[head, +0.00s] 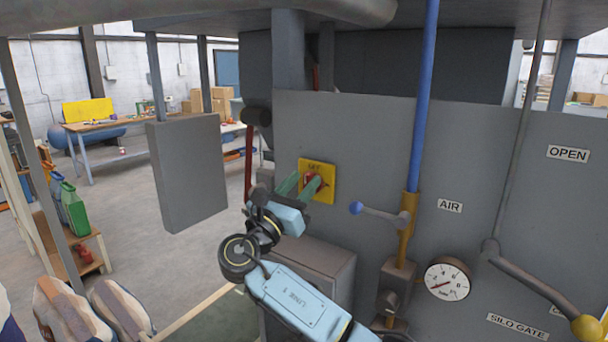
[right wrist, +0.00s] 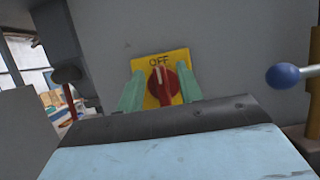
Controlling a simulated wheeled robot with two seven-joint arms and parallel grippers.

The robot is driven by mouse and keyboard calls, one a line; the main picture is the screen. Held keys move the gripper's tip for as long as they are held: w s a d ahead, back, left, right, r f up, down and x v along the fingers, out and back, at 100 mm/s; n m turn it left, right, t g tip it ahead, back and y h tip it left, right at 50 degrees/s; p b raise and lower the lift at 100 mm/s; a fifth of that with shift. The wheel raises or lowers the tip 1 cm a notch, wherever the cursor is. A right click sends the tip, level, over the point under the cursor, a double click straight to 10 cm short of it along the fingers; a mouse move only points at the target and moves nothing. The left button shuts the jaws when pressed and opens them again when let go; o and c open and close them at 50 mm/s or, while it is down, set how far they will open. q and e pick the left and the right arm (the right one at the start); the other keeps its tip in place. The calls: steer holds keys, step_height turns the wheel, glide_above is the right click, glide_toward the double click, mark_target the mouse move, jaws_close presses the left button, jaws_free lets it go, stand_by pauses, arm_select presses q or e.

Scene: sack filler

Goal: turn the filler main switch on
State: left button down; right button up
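The main switch is a red rotary knob (head: 313,182) on a yellow plate (head: 329,171) on the grey panel. In the right wrist view the knob (right wrist: 164,84) has its grip bar upright, its pale mark toward the word OFF on the yellow plate (right wrist: 176,58). My right gripper (head: 301,185) is at the switch, its two green fingers open on either side of the knob. In the right wrist view a gap shows between each fingertip and the knob, and I cannot tell how deep they reach. My left gripper is not in view.
A blue-knobbed air lever (head: 378,212) on a yellow valve stands right of the switch. A gauge (head: 447,280) and a silo gate lever (head: 540,290) are farther right. A grey box (head: 310,275) sits below the switch. A grey panel (head: 188,172) hangs to the left.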

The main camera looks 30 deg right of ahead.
steer(key=shift+w+d+r, duration=0.15)
steer(key=shift+d+r, duration=0.05)
steer(key=shift+d, duration=0.2)
steer(key=shift+w+d, duration=0.2)
steer(key=shift+c, duration=0.7)
jaws_close()
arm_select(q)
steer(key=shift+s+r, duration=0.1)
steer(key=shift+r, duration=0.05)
arm_select(e)
steer(key=shift+f, duration=0.1)
